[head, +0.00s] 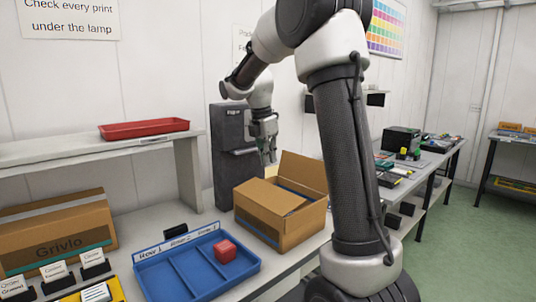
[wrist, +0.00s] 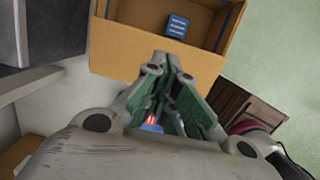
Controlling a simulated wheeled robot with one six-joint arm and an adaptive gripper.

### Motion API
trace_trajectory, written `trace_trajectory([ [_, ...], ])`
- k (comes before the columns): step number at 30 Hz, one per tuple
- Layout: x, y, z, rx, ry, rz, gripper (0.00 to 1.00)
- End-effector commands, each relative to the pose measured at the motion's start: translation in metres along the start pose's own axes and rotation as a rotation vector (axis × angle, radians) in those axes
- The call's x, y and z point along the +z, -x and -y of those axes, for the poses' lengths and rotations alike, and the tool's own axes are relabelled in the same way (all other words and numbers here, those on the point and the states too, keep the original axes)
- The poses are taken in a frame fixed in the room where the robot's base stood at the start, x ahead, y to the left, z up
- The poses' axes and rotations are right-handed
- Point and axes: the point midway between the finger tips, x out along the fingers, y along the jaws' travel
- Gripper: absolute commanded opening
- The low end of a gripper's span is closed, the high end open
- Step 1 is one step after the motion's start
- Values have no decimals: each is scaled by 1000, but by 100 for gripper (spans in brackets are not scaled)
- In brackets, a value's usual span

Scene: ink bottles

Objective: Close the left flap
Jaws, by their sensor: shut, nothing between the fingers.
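The open cardboard box (head: 300,228) stands on the bench in the head view. One flap (head: 304,171) stands up at its back right. Another flap (head: 270,197) at the left slopes over part of the opening. My gripper (head: 270,158) is shut and empty, pointing down above and behind the box's left side. In the wrist view my gripper's fingertips (wrist: 172,60) come together in front of a tan cardboard panel (wrist: 120,48); I cannot tell whether they touch it. Beyond the panel, a blue block-like item with pale marks (wrist: 177,26) lies inside the box.
A blue divided tray (head: 190,272) with a red cube (head: 225,250) is left of the box. A closed carton (head: 60,235) and a shelf with a red tray (head: 145,128) are further left. A dark grey unit (head: 232,150) stands behind the box.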

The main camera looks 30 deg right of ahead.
Motion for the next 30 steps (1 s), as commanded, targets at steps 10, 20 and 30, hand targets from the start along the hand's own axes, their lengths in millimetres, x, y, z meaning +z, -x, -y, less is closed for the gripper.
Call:
trace_trajectory([
  [10,0,-71,1,-5,0,-1,0],
  [20,0,-95,1,-3,0,-1,0],
  [30,1,-98,1,-3,0,-2,0],
])
